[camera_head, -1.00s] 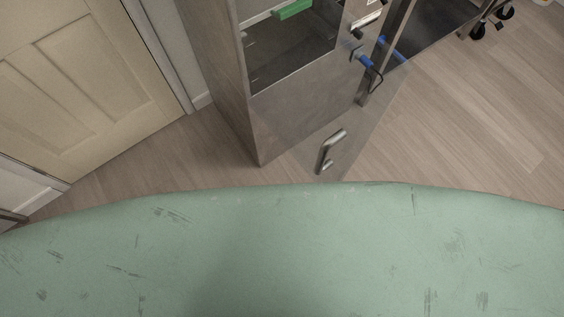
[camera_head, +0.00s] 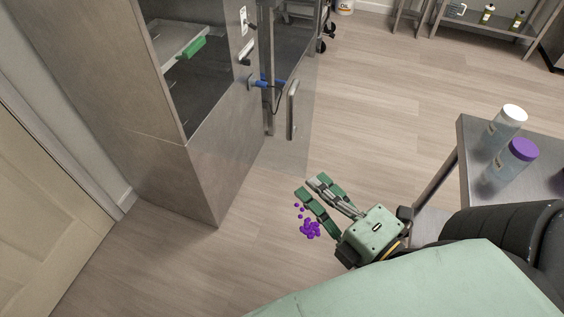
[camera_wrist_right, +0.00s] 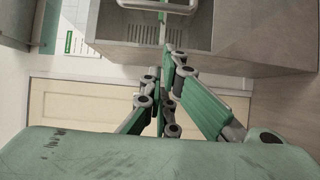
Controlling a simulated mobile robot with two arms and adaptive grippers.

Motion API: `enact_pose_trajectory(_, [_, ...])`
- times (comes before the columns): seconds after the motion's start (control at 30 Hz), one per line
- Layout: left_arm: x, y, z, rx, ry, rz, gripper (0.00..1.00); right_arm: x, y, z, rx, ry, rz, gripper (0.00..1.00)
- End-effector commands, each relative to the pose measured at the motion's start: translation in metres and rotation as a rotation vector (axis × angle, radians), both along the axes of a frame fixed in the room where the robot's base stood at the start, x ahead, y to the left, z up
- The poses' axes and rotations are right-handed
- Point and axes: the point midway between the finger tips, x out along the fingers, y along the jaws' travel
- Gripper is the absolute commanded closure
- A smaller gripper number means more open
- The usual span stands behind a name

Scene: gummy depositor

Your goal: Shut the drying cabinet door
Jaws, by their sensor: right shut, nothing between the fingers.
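The drying cabinet (camera_head: 235,165) is a tall grey metal box left of centre in the head view, with a green-handled tray inside. Its see-through door (camera_head: 285,155) stands open, swung out at the cabinet's right side. The door's upright metal handle (camera_head: 292,110) faces free room. My right gripper (camera_head: 312,186) is shut and empty, below and right of the door, apart from it. In the right wrist view, its fingers (camera_wrist_right: 164,78) point toward a grey metal box (camera_wrist_right: 255,35). My left gripper is out of view.
Purple gummies (camera_head: 310,229) lie in or under the view beside my right gripper, apparently on the floor. A metal table (camera_head: 462,150) at right carries a purple-lidded jar (camera_head: 515,165) and a white-lidded jar (camera_head: 507,125). A beige room door (camera_head: 45,215) is at left. Floor right of the cabinet door is clear.

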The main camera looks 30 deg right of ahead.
Motion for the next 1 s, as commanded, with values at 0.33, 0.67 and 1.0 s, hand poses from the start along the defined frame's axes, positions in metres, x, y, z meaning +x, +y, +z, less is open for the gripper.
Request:
enact_pose_trajectory(0.33, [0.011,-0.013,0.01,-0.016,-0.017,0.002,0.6,0.032,0.007,0.009,-0.006,-0.008,0.008,1.0])
enact_pose_trajectory(0.67, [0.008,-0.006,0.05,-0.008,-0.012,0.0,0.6,0.088,0.014,0.009,-0.004,-0.007,0.004,1.0])
enact_pose_trajectory(1.0, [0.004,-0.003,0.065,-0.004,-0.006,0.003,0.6,0.126,-0.004,0.003,-0.005,-0.004,0.003,1.0])
